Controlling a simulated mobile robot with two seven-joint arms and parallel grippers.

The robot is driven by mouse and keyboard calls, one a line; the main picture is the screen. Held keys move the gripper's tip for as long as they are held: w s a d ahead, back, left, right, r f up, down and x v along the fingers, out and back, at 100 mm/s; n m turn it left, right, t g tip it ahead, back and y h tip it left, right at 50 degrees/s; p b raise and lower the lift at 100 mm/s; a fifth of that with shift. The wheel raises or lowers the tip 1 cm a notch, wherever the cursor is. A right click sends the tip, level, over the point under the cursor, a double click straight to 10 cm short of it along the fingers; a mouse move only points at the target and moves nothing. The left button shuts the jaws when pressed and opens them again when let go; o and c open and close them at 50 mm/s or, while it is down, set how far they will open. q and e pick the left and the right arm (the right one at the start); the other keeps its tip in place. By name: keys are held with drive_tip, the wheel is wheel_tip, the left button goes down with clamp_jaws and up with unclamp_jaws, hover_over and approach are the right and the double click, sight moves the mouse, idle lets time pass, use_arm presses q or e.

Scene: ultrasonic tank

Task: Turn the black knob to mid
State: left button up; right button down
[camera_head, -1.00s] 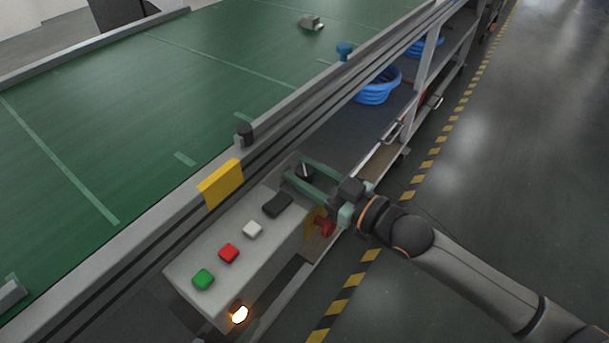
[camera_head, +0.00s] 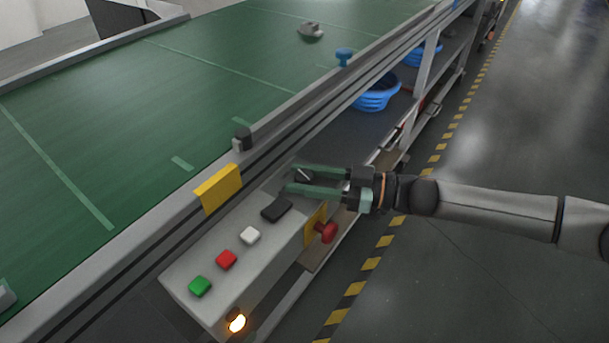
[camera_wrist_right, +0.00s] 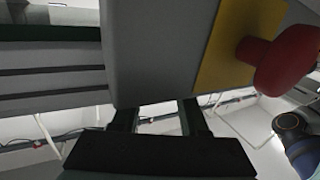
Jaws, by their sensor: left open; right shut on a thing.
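The black knob (camera_head: 304,177), with a pale pointer line, is on top of the grey control box (camera_head: 185,272) at its far end. In the head view the pointer slants from upper left to lower right. My right gripper (camera_head: 292,180) reaches in from the right with its two green fingers on either side of the knob, shut on it. In the right wrist view the fingers (camera_wrist_right: 158,118) run up behind the edge of the box, and the knob is hidden there. My left gripper is in neither view.
The box top also carries a black rocker (camera_head: 277,209) and white (camera_head: 250,236), red (camera_head: 226,259) and green (camera_head: 200,286) buttons. A red mushroom button (camera_head: 326,232) sticks out of its side, close below my right gripper. The green conveyor (camera_head: 130,120) lies behind a metal rail.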

drive_tip(key=shift+w+n+g, duration=0.15)
drive_tip(key=shift+n+g, duration=0.55)
drive_tip(key=shift+g, duration=0.4)
drive_tip(key=shift+n+g+b, duration=0.5)
drive_tip(key=shift+n+g, duration=0.3)
drive_tip(key=shift+g, duration=0.8)
drive_tip(key=shift+r, duration=0.1)
drive_tip(key=c, duration=0.7)
unclamp_jaws()
drive_tip(key=d, duration=1.2)
drive_tip(key=shift+w+d, duration=0.2)
drive_tip(key=shift+w, duration=0.25)
